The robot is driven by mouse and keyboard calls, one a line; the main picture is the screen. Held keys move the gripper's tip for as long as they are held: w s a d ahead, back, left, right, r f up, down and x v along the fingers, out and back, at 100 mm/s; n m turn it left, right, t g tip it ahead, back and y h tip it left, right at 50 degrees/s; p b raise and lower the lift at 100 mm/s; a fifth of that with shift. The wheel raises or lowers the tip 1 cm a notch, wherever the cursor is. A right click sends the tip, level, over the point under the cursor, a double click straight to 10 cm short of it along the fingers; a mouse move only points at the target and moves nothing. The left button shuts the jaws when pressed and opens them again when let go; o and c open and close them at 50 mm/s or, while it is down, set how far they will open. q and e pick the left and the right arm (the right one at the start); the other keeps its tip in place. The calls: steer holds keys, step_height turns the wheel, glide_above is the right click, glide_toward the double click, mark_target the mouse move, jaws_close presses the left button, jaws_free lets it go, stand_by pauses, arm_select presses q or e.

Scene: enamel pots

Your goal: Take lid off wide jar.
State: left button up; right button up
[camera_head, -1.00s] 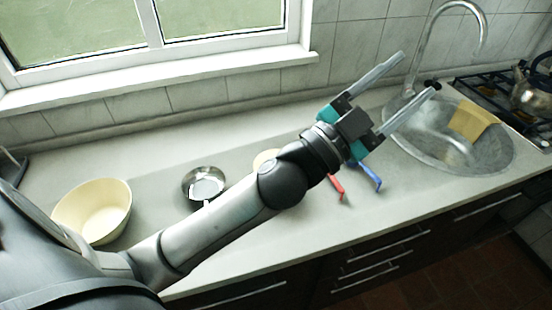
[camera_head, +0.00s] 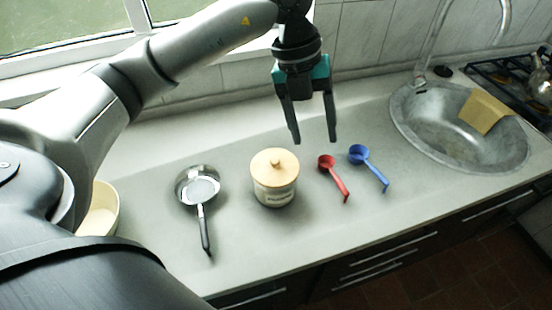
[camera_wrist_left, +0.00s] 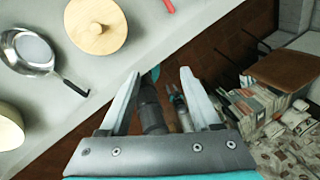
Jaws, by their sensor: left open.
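The wide jar (camera_head: 274,193) is a cream pot with dark lettering, upright on the counter. Its round pale wooden lid (camera_head: 270,170), with a small knob, sits on top of it. The lid also shows from above in the left wrist view (camera_wrist_left: 95,27). My left gripper (camera_head: 316,140) points down above the counter, behind and to the right of the jar. Its two fingers are apart with nothing between them. It does not touch the jar.
A small steel pan (camera_head: 198,188) with a black handle lies left of the jar. A red scoop (camera_head: 334,176) and a blue scoop (camera_head: 368,166) lie to the right. A cream bowl (camera_head: 103,210) stands far left. A sink (camera_head: 420,125) holds a yellowish block (camera_head: 482,111).

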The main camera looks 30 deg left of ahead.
arm_select(q)
steer(key=w+a+r+n+y, duration=0.1)
steer(key=a+n+y, duration=0.15)
steer(key=a, duration=0.45)
glide_above(275, 160)
steer(key=shift+m+y, duration=0.35)
steer(key=f, duration=0.9)
steer(key=shift+s+d+f, duration=0.15)
steer(key=shift+d+f, duration=0.05)
steer(key=shift+d, duration=0.05)
steer(key=shift+a+f, duration=0.15)
steer(key=shift+f, duration=1.2)
steer(key=shift+a+f, duration=0.1)
steer(key=shift+f, duration=1.2)
steer(key=shift+c, duration=0.2)
jaws_close()
